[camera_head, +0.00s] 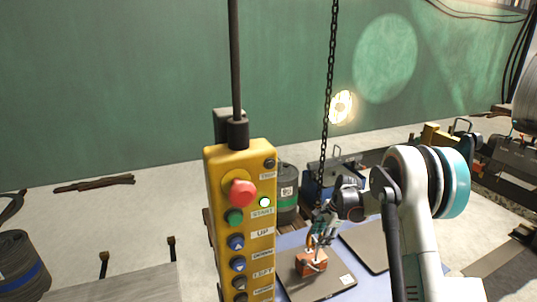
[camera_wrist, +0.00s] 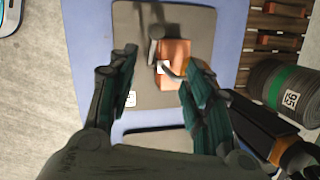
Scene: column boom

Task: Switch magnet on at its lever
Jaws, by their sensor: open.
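The magnet, a small orange-red block (camera_head: 313,263), sits on a dark grey plate (camera_head: 335,283) on a blue surface. In the wrist view the block (camera_wrist: 176,54) lies just beyond my fingers, with a grey lever (camera_wrist: 155,42) at its left side. A white patch shows near the lever's lower part. My gripper (camera_head: 322,226) is above the block, pointing down. In the wrist view my gripper (camera_wrist: 160,76) is open, its two dark green fingers apart, with nothing held between them. Whether a finger touches the lever cannot be told.
A yellow control pendant (camera_head: 241,210) with a red button and lit green lamp hangs at front centre. A black chain (camera_head: 329,85) hangs above the work area. A second dark plate (camera_head: 365,245) lies to the right. A drum with a green band (camera_wrist: 284,88) stands right in the wrist view.

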